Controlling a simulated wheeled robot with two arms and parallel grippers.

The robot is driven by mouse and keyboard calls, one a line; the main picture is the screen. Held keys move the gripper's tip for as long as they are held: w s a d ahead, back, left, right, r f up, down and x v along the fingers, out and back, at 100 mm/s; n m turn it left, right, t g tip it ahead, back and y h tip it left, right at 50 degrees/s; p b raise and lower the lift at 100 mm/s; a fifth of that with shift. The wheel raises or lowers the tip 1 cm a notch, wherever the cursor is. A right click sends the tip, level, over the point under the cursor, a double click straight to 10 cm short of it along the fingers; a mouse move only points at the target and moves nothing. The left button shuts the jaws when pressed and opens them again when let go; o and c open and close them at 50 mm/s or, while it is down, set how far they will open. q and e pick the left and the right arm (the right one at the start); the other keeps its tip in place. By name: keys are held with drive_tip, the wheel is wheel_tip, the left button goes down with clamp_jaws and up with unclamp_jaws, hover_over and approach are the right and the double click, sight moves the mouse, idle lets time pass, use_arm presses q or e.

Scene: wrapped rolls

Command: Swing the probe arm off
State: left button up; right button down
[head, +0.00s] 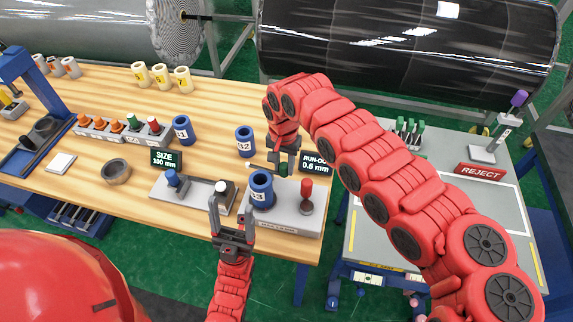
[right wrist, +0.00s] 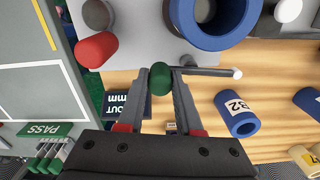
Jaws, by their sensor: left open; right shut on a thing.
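The probe arm is a thin dark rod with a pale ball tip (right wrist: 238,73) and a green knob (right wrist: 160,79). My right gripper (right wrist: 160,92) is shut on that knob; in the head view the gripper (head: 283,166) stands just behind the blue ring 13 (head: 262,190). The rod runs alongside the ring's outer wall; I cannot tell whether it touches. The ring stands upright on the grey run-out fixture (head: 285,222), beside a red-knobbed post (head: 306,190). The run-out display (head: 315,162) reads 0.6 mm. My left gripper (head: 231,215) is open and empty at the table's front edge.
The size gauge (head: 194,191) with a white knob lies left of the fixture. Blue rings (head: 245,141) and (head: 183,130) stand behind. The size display (head: 166,160) reads 100 mm. A grey table with a REJECT sign (head: 480,171) is at right.

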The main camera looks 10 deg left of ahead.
drive_tip(key=shift+s+m, duration=0.15)
drive_tip(key=shift+m, duration=0.35)
drive_tip(key=c, duration=0.6)
unclamp_jaws()
drive_tip(key=shift+r, duration=0.25)
wheel_tip(320, 180, up, 17)
drive_tip(key=shift+r+b, duration=0.1)
drive_tip(key=shift+b, duration=1.05)
